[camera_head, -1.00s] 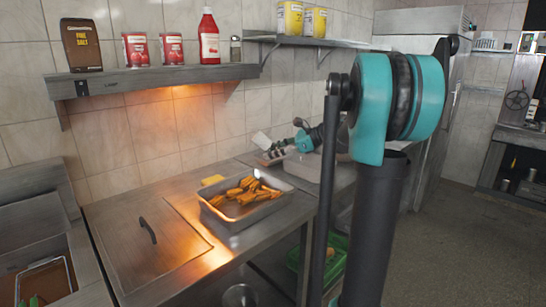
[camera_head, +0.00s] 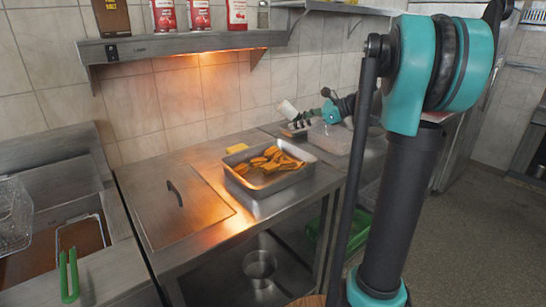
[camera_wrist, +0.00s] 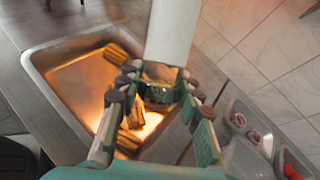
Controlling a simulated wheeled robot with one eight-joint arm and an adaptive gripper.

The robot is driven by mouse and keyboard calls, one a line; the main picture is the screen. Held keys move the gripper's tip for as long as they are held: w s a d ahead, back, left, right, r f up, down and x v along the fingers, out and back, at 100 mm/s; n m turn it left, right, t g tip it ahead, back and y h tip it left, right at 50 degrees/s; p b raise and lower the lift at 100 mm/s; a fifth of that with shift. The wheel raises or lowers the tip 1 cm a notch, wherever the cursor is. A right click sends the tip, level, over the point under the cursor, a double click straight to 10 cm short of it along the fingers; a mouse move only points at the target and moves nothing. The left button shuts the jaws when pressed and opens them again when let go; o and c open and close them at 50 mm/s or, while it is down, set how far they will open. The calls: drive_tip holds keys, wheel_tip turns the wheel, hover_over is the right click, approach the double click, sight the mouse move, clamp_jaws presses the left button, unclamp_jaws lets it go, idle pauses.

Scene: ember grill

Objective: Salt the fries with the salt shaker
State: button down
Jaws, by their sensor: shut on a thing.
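A metal tray (camera_head: 262,190) of fries (camera_head: 268,163) stands on the steel counter under a warm lamp glow. My gripper (camera_head: 304,120) is beyond the tray and to its right. It is shut on a white cylinder, the salt shaker (camera_head: 287,107), which leans toward the upper left. In the wrist view the shaker (camera_wrist: 172,35) shows as a pale body with a darker, glassy end between the fingers of my gripper (camera_wrist: 158,85). The tray (camera_wrist: 55,90) and the fries (camera_wrist: 125,125) lie below and left of it. No falling salt can be made out.
A yellow block (camera_head: 237,148) lies behind the tray. A pale container (camera_head: 330,138) is right of it, close to my gripper. A flat lid (camera_head: 180,205) with a handle is on the left. Green tongs (camera_head: 69,275) and a fryer basket (camera_head: 14,215) are farther left. A wall shelf (camera_head: 190,41) hangs above.

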drive_tip(key=w+a+f, duration=0.2)
drive_tip(key=w+a, duration=0.4)
drive_tip(key=a, duration=0.5)
drive_tip(key=shift+a, duration=0.25)
idle(0.3)
wheel_tip(320, 180, up, 3)
drive_tip(key=shift+f, duration=0.1)
idle(2.2)
idle(0.8)
